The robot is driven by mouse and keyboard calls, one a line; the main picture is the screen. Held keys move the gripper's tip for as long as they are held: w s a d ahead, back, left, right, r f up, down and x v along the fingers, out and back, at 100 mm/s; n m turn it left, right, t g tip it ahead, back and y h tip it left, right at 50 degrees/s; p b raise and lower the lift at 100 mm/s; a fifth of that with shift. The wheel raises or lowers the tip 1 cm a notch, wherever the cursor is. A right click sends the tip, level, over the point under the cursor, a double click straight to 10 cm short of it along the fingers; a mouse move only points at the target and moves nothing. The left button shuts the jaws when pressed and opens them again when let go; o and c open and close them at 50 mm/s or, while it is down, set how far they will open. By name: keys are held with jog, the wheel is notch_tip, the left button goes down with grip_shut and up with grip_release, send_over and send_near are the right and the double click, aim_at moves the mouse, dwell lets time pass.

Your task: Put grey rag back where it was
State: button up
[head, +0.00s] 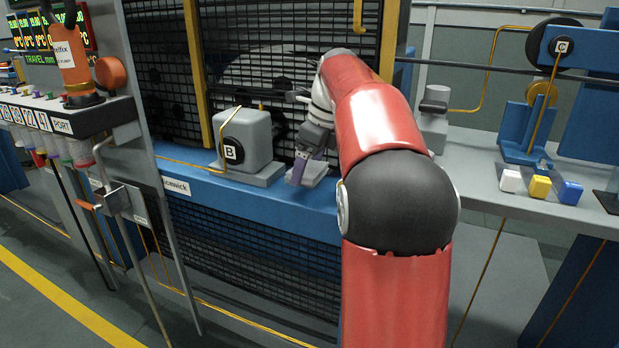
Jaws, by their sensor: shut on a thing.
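My gripper (300,172) reaches down over the blue ledge (205,189), just right of the grey box marked B (247,138). It is shut, with a small flat grey piece (314,174) at its fingertips that looks like the grey rag. A purple strip shows along the fingers. My arm hides part of the ledge to the right. I cannot tell whether the grey piece rests on the ledge or is just above it.
Black mesh (285,75) stands behind the ledge. Left is a panel with a lever box (113,197). Right, a grey bench (480,165) carries white (510,180), yellow (540,187) and blue (570,192) blocks and a blue stand (528,130).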

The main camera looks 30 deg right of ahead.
aim_at(312, 167)
notch_tip(312, 167, down, 3)
jog(key=shift+d+b, duration=0.1)
jog(key=shift+b, duration=0.35)
jog(key=shift+w+d+f, duration=0.1)
jog(key=shift+w, duration=0.05)
jog(key=o, duration=0.8)
jog(key=shift+f, duration=0.1)
